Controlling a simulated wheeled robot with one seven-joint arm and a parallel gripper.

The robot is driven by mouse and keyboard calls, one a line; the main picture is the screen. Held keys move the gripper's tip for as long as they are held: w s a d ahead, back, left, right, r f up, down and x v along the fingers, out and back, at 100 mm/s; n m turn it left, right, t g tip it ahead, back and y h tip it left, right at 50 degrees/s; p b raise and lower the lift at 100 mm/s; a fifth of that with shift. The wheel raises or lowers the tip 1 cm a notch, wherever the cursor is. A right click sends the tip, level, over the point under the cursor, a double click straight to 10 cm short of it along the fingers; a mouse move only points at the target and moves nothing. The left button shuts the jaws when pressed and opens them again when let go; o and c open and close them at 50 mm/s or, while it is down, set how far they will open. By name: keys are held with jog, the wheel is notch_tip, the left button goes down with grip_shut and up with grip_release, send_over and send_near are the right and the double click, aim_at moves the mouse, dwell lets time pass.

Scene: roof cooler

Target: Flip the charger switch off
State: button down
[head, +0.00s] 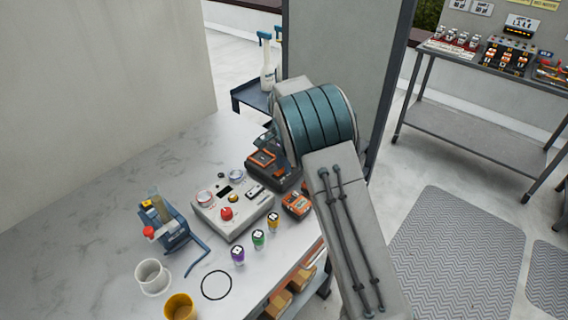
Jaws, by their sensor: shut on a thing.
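The charger (262,158) is a dark unit with orange parts on the light marble-like counter, behind the control box. Its right side is covered by my arm, and I cannot make out its switch. My arm reaches in from the lower right, and its teal ribbed joint is just right of and above the charger. My gripper's jaws are hidden behind that joint, so I cannot see what they touch. A small dark bluish part shows between the joint and the charger; I cannot tell what it belongs to.
A grey control box (212,212) with a red knob stands in front of the charger, beside an orange handheld device (297,204). Several coloured-cap vials, a blue clamp-like stand (178,232), a white cup (152,277) and a yellow cup (180,307) are nearer. The counter's left is clear.

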jog(key=shift+s+a+f+t+h+b, duration=0.1)
jog(key=shift+s+a+t+h+b, duration=0.2)
jog(key=shift+t+h+b, duration=0.7)
jog(key=shift+b, duration=0.8)
jog(key=shift+r+t, duration=0.3)
jog(key=shift+t, duration=0.1)
jog(key=c, duration=1.4)
grip_release()
jog(key=shift+o, duration=0.2)
jog(key=b+v, duration=0.1)
jog(key=v, duration=1.3)
jog(key=shift+a+f, duration=0.1)
